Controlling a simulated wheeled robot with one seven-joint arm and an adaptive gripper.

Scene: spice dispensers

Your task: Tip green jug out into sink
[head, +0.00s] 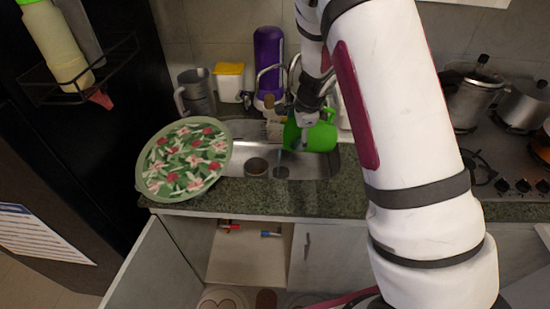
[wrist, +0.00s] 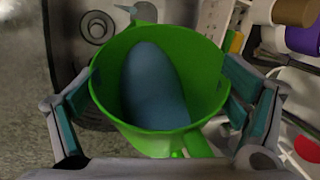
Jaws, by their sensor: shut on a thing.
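The green jug (head: 322,137) is over the right part of the steel sink (head: 322,168) in the head view, and it looks tilted. My gripper (head: 303,120) is shut on the jug. In the wrist view the jug (wrist: 205,62) sits between the two fingers of my gripper (wrist: 160,92), with its open mouth facing the camera. A smooth blue-grey mass (wrist: 155,88) shows inside it. In the head view a thin bluish streak drops beside the jug towards the sink drain (head: 281,172); I cannot tell if it is liquid.
A round floral tray (head: 185,158) lies on the counter left of the sink. A metal jug (head: 194,92), a yellow-and-white box (head: 229,82) and a purple bottle (head: 268,55) stand behind it. A small cup (head: 256,166) is in the sink. Pots (head: 476,98) stand at right.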

